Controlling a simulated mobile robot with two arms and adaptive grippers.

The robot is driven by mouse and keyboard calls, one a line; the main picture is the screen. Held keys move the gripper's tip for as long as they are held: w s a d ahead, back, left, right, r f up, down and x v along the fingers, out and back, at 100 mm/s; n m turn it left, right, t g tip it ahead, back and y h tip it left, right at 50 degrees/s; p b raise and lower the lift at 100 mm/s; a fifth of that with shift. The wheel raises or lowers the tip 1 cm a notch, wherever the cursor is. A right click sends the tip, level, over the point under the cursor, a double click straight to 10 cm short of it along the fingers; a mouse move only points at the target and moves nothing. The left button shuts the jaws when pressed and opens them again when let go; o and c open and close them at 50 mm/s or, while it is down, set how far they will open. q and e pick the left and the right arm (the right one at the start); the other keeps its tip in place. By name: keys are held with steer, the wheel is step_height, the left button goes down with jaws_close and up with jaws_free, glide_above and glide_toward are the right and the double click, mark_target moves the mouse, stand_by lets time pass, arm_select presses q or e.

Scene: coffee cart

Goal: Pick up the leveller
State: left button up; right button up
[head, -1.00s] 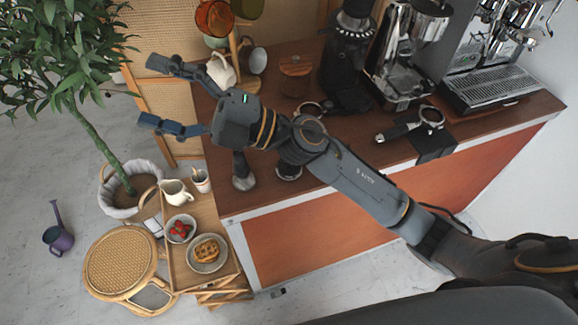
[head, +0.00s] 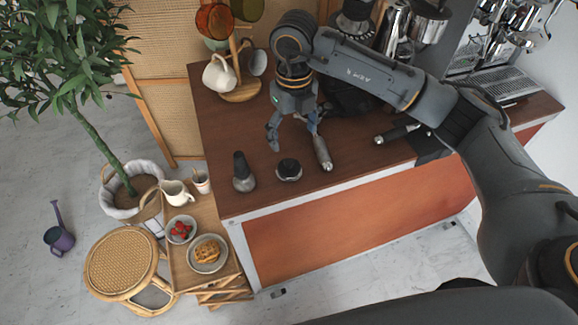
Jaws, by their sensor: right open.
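The leveller, a short black puck with a silvery lower rim (head: 288,169), sits on the brown counter near its front edge. My right gripper (head: 293,138) points down above the counter, just behind the leveller in the head view. Its two fingers are spread and hold nothing. The leveller is in full view and looks apart from the fingers. My left gripper is not in view.
A tamper (head: 243,174) stands left of the leveller. A portafilter handle (head: 322,153) lies close to the right finger. Another portafilter handle (head: 396,134) lies further right. A cup tree (head: 241,92) stands at the back left.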

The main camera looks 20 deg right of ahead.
mark_target(289, 161)
step_height(289, 161, down, 5)
steer(key=shift+r+p, duration=0.1)
steer(key=shift+p, duration=0.35)
steer(key=f+p, duration=0.1)
steer(key=f, duration=0.1)
steer(key=a+f+p, duration=0.1)
steer(key=f, duration=0.2)
steer(key=shift+p, duration=0.3)
steer(key=shift+f, duration=0.25)
steer(key=c, duration=1.3)
steer(key=shift+w, duration=0.1)
steer(key=shift+c, duration=0.3)
steer(key=shift+r, duration=0.15)
